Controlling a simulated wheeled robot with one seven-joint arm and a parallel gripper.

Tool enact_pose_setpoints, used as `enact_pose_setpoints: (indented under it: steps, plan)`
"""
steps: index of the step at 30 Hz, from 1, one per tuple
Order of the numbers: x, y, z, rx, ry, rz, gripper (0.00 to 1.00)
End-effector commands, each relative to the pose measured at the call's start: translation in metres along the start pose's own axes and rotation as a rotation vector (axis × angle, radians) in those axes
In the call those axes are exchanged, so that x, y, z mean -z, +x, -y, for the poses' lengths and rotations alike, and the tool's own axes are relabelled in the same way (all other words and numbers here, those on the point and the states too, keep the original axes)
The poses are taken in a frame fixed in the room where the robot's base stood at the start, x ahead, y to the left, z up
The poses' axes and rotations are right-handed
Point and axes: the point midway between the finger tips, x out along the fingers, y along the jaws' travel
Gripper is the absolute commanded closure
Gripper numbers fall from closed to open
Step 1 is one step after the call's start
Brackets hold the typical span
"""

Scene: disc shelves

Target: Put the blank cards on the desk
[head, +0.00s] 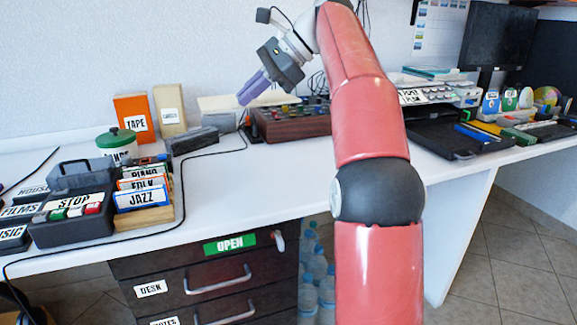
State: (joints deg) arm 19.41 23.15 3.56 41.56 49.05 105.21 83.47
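I cannot make out any blank cards in the head view. The white desk (235,178) runs across the view. My gripper (246,93) has purple fingers and hangs above the back of the desk, to the left of my red arm. It points down and left, over the area near a dark red-brown box with knobs (290,122). The fingers look close together, but I cannot tell whether a gap is between them. Lettered cards marked PIANO, FOLK and JAZZ (141,197) stand in a wooden holder at the left.
A STOP button box (75,225), a green-lidded jar (117,145), an orange TAPE box (133,117) and a tan LABELS box (170,110) stand at the left. Shut dark drawers (205,268) are below, one marked DESK. The middle front of the desk is clear.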

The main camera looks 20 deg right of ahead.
Motion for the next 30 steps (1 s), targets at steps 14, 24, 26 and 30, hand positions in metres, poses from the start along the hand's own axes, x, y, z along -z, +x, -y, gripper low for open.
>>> enact_pose_setpoints:
  steps: [14,24,26,30]
  plan:
    - [0.039,0.038,-0.024,0.049,-0.044,0.006,1.00]
    - [0.092,0.091,-0.051,0.049,-0.045,0.006,1.00]
    - [0.098,0.097,-0.053,0.050,-0.046,0.006,1.00]
    - [0.103,0.102,-0.056,0.050,-0.047,0.005,1.00]
